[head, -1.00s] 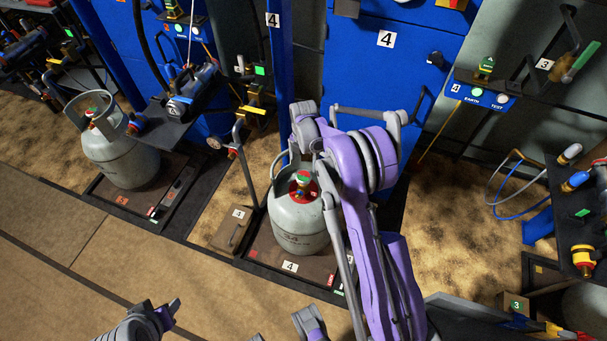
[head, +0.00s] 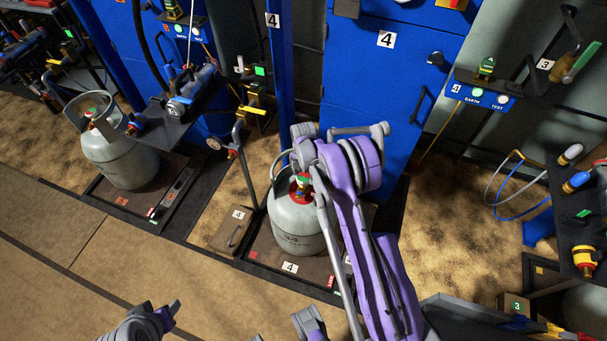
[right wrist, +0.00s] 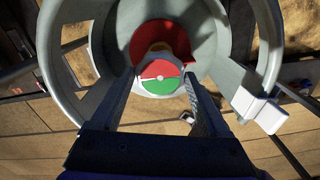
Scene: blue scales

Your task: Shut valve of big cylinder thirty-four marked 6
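The grey gas cylinder (head: 296,230) stands upright in the middle of the head view, on the dark tray with a 4 tag. I see no 6 there, and the print on the cylinder is too small to read. Its valve top (right wrist: 160,78), half red and half green, sits inside the grey collar (right wrist: 262,50) in the right wrist view. My right gripper (right wrist: 160,80) is open, one finger on each side of the valve top. In the head view my arm hides much of it. My left arm's end (head: 165,315) shows at lower left; its fingers are unclear.
Another grey cylinder (head: 120,160) stands on a tray at the left. A blue cabinet (head: 380,80) marked 4 is behind the middle cylinder. A shelf with fittings (head: 583,215) is at the right. The tan floor (head: 90,280) in front is clear.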

